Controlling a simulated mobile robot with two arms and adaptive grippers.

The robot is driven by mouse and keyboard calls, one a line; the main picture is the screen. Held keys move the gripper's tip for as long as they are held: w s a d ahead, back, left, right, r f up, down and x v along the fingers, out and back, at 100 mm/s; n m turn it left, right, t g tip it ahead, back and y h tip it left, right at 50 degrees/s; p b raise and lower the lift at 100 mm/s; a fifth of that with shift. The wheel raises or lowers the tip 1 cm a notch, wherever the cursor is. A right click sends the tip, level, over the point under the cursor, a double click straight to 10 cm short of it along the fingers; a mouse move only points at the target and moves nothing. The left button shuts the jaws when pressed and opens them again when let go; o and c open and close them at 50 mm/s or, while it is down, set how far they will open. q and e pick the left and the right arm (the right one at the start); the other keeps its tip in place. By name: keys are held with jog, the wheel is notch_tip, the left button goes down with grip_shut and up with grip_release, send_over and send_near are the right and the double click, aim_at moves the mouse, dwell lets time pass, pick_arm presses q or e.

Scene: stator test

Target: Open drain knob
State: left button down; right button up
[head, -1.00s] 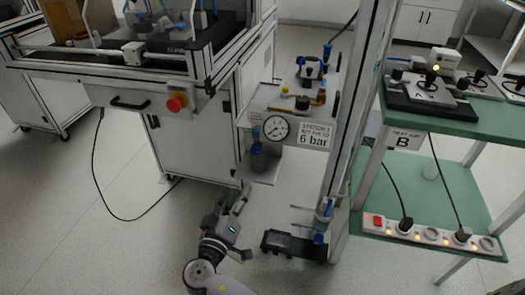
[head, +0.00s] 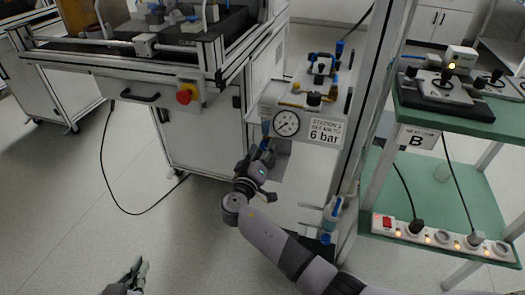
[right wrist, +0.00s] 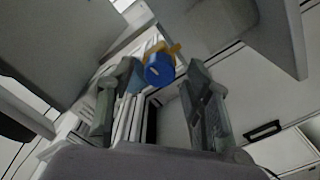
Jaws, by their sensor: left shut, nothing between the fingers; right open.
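A round blue knob (right wrist: 159,69) with a yellow piece behind it shows in the right wrist view; it looks like the drain knob. My right gripper (right wrist: 163,80) is open, with one finger on each side of the knob in that view. I cannot tell whether either finger touches it. In the head view my right gripper (head: 266,160) is under the panel with the pressure gauge (head: 286,123) and hides most of what hangs there. My left gripper (head: 137,272) is shut and empty, low at the bottom left, far from the panel.
A metal upright (head: 367,110) stands right of the panel. A bottle with blue parts (head: 332,212) is low beside it. A green shelf (head: 440,108) with a power strip (head: 440,238) below is at the right. A cabinet (head: 205,125) stands left. The floor at left is open.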

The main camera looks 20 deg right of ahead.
jog(key=shift+c, duration=0.2)
grip_shut()
dwell(0.5)
